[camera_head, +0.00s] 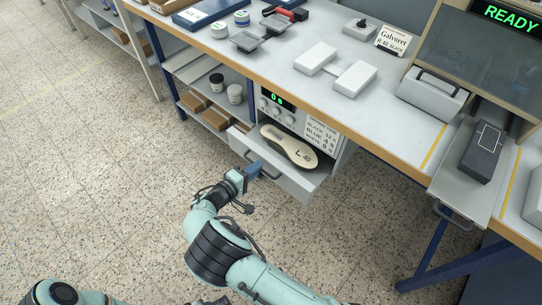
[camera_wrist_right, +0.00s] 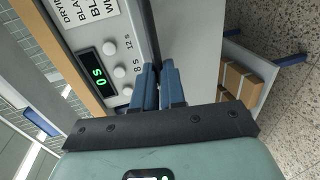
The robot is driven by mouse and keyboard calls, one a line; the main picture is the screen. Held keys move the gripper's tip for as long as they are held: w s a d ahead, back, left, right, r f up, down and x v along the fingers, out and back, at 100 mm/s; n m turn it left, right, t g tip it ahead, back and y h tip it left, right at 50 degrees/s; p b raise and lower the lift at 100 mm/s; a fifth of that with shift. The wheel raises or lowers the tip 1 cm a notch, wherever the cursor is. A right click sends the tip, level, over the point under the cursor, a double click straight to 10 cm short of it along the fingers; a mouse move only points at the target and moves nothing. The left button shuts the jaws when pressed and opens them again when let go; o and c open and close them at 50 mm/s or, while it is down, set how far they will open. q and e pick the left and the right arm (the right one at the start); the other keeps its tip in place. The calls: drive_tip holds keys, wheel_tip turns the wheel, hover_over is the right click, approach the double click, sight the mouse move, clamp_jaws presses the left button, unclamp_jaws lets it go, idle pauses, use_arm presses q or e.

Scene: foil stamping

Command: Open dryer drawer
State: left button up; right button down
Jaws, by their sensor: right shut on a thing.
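The dryer (camera_head: 318,130) is a grey box under the table, with a green "0 s" display that also shows in the right wrist view (camera_wrist_right: 95,78). Its drawer (camera_head: 308,190) is pulled out, with its inside showing. An insole marked "L 40" (camera_head: 289,147) lies in the drawer. The dark drawer handle (camera_head: 268,177) is on the drawer's front. My right gripper (camera_head: 256,169) is shut on the handle at its left part. My left gripper is out of view.
A shelf left of the dryer holds two jars (camera_head: 235,93) and brown boxes (camera_head: 214,119). The table (camera_head: 300,84) above carries pale blocks, tins and a press with a "READY" display (camera_head: 508,15). The speckled floor (camera_head: 110,180) in front of the drawer is clear.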

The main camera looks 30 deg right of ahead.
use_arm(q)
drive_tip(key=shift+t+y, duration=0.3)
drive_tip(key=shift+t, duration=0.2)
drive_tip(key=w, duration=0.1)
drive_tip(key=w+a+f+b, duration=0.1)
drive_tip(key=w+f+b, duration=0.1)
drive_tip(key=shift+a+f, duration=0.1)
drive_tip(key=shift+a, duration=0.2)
use_arm(e)
drive_tip(key=f+v, duration=0.2)
drive_tip(key=v, duration=0.9)
drive_tip(key=a+f+v, duration=0.1)
drive_tip(key=f+v, duration=0.1)
drive_tip(key=v, duration=0.9)
drive_tip(key=shift+s+f, duration=0.15)
drive_tip(key=shift+f, duration=0.15)
drive_tip(key=c, duration=1.2)
unclamp_jaws()
